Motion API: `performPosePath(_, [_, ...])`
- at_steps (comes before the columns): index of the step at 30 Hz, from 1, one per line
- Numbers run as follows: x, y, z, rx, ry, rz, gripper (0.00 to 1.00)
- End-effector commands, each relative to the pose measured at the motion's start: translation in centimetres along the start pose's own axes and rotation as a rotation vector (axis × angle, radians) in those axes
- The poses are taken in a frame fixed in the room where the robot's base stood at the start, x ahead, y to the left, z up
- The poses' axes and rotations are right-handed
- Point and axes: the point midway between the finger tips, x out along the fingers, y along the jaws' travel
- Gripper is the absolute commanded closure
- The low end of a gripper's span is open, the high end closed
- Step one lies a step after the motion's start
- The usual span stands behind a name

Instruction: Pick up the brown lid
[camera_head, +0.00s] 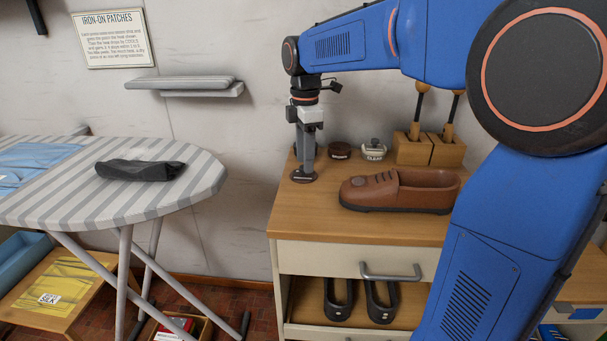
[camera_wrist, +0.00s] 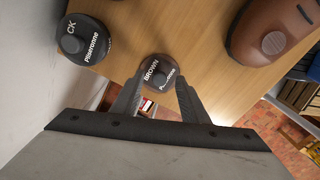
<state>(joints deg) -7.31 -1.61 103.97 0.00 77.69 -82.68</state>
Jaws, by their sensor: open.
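The brown lid (camera_wrist: 158,72) is a dark round piece with a raised knob and white lettering that reads BROWN. In the wrist view it shows between the fingertips of my gripper (camera_wrist: 160,84), which is open, with one finger on each side. In the head view my gripper (camera_head: 304,166) points straight down over the lid (camera_head: 303,177), near the left edge of the wooden cabinet top. I cannot tell whether the fingers touch the lid, or what lies beneath it.
A dark labelled pot (camera_head: 340,150) and a pot marked CLEAR (camera_head: 373,149) stand behind to the right. A brown shoe (camera_head: 400,190) lies close on the right, with wooden brush holders (camera_head: 430,150) behind it. An ironing board (camera_head: 110,205) stands left, across a gap.

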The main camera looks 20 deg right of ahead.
Motion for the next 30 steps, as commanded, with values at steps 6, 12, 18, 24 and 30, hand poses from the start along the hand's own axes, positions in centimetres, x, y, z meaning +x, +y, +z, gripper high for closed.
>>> performPosePath(6, [1.53, 0.01, 0.04, 0.0, 0.0, 0.0, 0.59])
performPosePath(12, [1.54, 0.03, 0.04, 0.0, 0.0, 0.001, 0.59])
performPosePath(18, [1.53, 0.04, 0.04, 0.0, 0.0, 0.001, 1.0])
performPosePath(24, [1.52, 0.04, 0.04, 0.0, 0.0, 0.001, 1.0])
performPosePath(30, [1.19, 0.06, 0.03, 0.0, 0.0, 0.001, 1.0])
